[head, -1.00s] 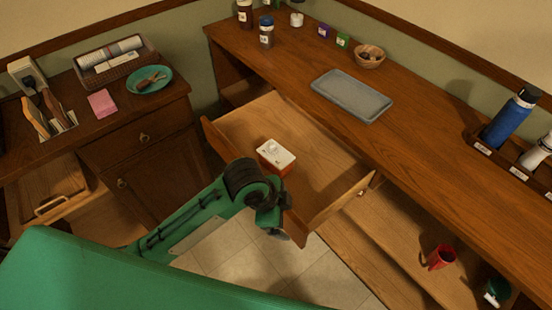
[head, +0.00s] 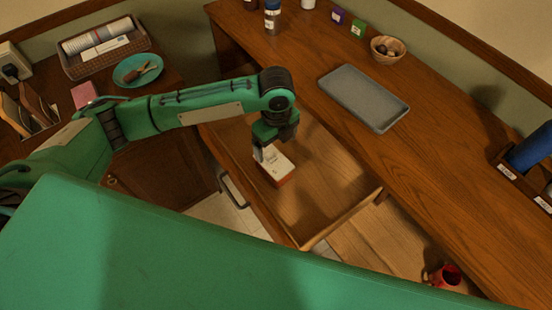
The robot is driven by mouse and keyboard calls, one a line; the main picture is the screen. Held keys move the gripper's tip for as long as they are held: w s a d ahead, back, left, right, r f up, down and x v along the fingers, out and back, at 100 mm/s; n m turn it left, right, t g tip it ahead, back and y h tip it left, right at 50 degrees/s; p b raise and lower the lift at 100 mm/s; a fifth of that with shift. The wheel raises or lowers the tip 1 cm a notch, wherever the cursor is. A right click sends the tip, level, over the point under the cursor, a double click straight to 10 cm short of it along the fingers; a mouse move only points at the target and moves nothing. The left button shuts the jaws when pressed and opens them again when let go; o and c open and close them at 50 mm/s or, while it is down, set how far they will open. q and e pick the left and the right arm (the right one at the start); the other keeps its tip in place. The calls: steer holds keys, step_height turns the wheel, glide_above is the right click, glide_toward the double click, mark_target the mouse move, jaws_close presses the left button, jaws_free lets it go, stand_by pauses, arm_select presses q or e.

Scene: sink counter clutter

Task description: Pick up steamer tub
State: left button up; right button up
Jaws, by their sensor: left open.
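The steamer tub appears to be the small tub with a white lid and red-orange sides (head: 277,167). It sits in the open wooden drawer under the counter. My left gripper (head: 268,150) points down over the tub's far left part, with a dark finger at the lid's left edge. Its jaws are open. I cannot tell whether the fingers touch the tub. The gripper hides part of the lid. My right gripper is not in view.
The open drawer (head: 335,185) has low wooden walls around the tub. A grey tray (head: 362,97) and a wicker bowl (head: 388,50) stand on the counter above. A red mug (head: 447,276) is at lower right. A teal plate (head: 138,70) is on the left cabinet.

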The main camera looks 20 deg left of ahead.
mark_target(275, 162)
arm_select(q)
step_height(275, 162, down, 5)
steer(key=shift+s+f, duration=0.1)
step_height(275, 162, down, 3)
steer(key=shift+r+p, duration=0.1)
steer(key=shift+p, duration=0.35)
step_height(275, 162, down, 4)
steer(key=shift+a+r+p, duration=0.15)
steer(key=shift+r+p, duration=0.05)
steer(key=shift+p, duration=0.1)
steer(key=shift+f, duration=0.2)
steer(key=shift+w, duration=0.2)
steer(key=c, duration=1.2)
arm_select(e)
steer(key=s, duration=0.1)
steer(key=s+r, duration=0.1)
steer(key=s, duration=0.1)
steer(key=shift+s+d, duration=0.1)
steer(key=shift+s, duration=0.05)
